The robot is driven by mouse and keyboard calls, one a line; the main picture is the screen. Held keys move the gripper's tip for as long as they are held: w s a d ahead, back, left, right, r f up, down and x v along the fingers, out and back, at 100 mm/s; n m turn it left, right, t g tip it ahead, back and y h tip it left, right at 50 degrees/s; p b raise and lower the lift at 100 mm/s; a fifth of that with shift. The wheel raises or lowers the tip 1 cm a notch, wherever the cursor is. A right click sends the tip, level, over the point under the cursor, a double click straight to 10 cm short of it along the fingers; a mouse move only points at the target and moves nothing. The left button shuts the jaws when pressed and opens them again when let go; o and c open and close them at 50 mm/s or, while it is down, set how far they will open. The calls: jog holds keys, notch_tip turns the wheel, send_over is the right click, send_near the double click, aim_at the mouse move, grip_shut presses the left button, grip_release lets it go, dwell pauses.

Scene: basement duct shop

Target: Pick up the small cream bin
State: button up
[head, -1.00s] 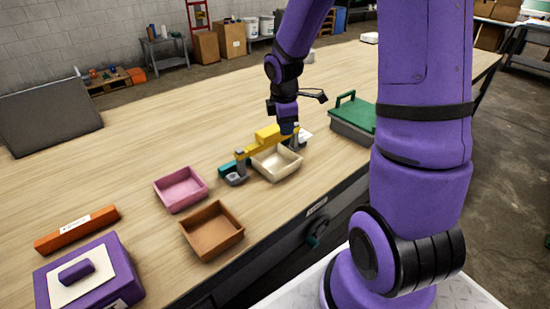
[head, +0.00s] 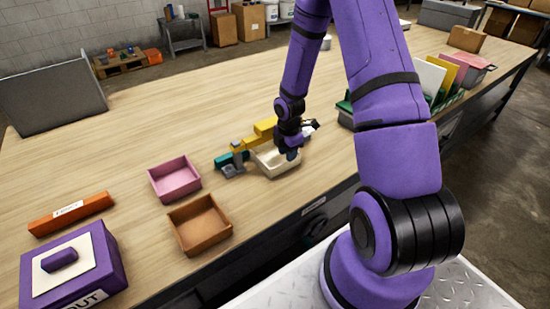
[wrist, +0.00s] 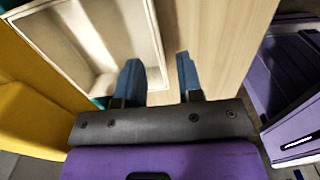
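The small cream bin (head: 268,166) sits upright on the wooden bench, and it also fills the upper left of the wrist view (wrist: 105,40). My gripper (head: 291,154) is low at the bin's right side. In the wrist view, my gripper (wrist: 160,72) has its two blue fingers apart, with the bin's right wall in line with the gap between them. The left finger overlaps the bin's inside and the right finger is over bare wood. I cannot tell whether either finger touches the wall.
A yellow and grey tool (head: 250,142) lies close behind the bin. A pink bin (head: 174,179) and a brown bin (head: 200,224) stand to the left. A purple box (head: 75,270) and an orange bar (head: 70,213) are farther left.

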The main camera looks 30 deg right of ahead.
aim_at(286, 170)
jog(key=shift+w+f, duration=0.15)
jog(key=shift+f, duration=2.8)
grip_shut()
